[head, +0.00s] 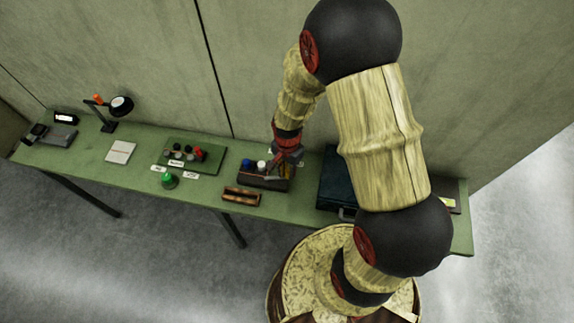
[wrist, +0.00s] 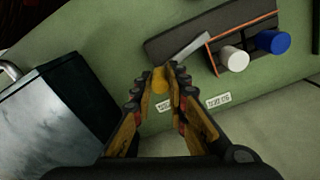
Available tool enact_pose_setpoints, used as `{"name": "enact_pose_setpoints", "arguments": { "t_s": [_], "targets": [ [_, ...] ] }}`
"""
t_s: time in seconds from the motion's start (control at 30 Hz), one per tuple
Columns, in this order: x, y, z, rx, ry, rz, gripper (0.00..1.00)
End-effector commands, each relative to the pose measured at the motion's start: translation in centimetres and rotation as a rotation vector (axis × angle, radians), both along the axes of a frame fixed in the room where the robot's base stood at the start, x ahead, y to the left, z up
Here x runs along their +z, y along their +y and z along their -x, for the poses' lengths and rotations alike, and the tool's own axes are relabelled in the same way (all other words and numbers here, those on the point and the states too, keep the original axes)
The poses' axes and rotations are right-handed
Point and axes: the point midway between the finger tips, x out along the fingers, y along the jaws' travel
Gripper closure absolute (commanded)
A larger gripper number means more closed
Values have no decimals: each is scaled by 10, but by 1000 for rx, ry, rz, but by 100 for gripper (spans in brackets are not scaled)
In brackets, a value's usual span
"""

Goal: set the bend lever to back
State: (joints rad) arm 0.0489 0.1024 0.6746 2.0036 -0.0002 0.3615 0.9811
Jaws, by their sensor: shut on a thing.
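My gripper (wrist: 160,80) is shut on a yellow-orange knob (wrist: 159,79), which appears to be the grip of the bend lever. A pale grey bar (wrist: 190,47) runs from near the fingertips toward a dark unit (wrist: 185,35) with an orange edge, a white cylinder (wrist: 235,58) and a blue cylinder (wrist: 272,41). In the head view my gripper (head: 287,158) is over the far right part of this dark unit (head: 262,183). The arm and fingers partly hide the lever, and its exact setting cannot be told.
Two small white labels (wrist: 218,100) lie beside the gripper. A dark case (head: 333,185) stands to the right on the green bench (head: 295,208). A brown wooden tray (head: 241,195) lies in front. A green board with knobs (head: 205,158) and a green button (head: 168,180) are left.

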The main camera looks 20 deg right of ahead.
Motion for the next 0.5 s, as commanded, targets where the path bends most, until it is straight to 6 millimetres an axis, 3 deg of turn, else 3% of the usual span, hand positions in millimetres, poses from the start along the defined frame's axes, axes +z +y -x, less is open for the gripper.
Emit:
{"name": "enact_pose_setpoints", "arguments": {
  "t_s": [0.5],
  "targets": [
    [1, 9, 12, -208, -1, 1, 100]
  ]
}}
